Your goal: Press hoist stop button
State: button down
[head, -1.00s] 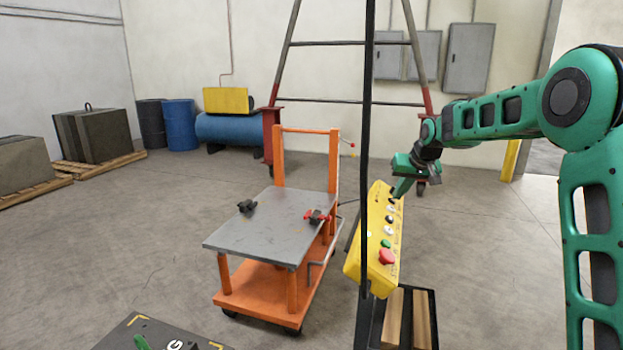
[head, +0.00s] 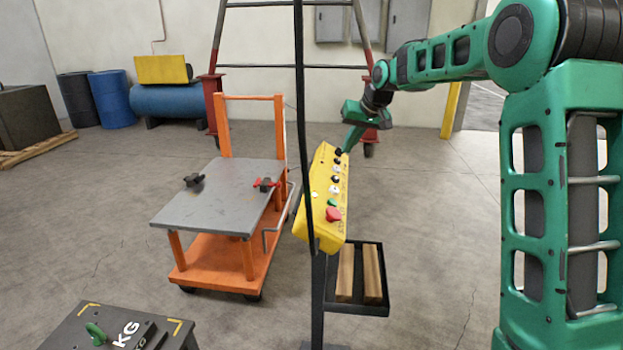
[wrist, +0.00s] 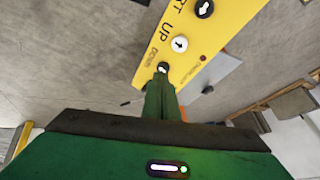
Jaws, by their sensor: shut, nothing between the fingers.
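A yellow hoist control box (head: 322,200) stands tilted on a dark post, with a column of buttons on its face. The red stop button (head: 333,214) is at its lower, near end, with a small green button (head: 331,202) just above. Black and white buttons run up from there. My gripper (head: 346,150) is shut and empty at the box's upper, far end, by the topmost black button. In the wrist view the shut fingertips (wrist: 160,82) overlap the lower edge of that black button (wrist: 163,67); whether they touch it I cannot tell. The red button is outside the wrist view.
A black cable (head: 300,90) hangs in front of the box's left side. An orange cart (head: 215,275) with a grey top stands to the left. A dark tray with wooden bars (head: 372,273) is below right. A dark KG block (head: 75,335) is at the lower left.

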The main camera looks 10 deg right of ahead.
aim_at(335, 211)
jog(key=s+a+r+m+g+y, duration=0.1)
jog(key=s+r, duration=0.2)
jog(key=s, duration=0.6)
jog(key=s+r+m+g+y, duration=0.1)
jog(key=s+r, duration=0.2)
jog(key=s, duration=0.6)
jog(key=s+a+r+g+y, duration=0.1)
jog(key=s+r+g, duration=0.1)
jog(key=s, duration=0.8)
jog(key=shift+a+r+m, duration=0.3)
jog(key=shift+r+m, duration=0.1)
jog(key=shift+r, duration=0.45)
jog(key=shift+s, duration=0.1)
jog(key=x, duration=1.4)
jog(key=shift+a, duration=0.2)
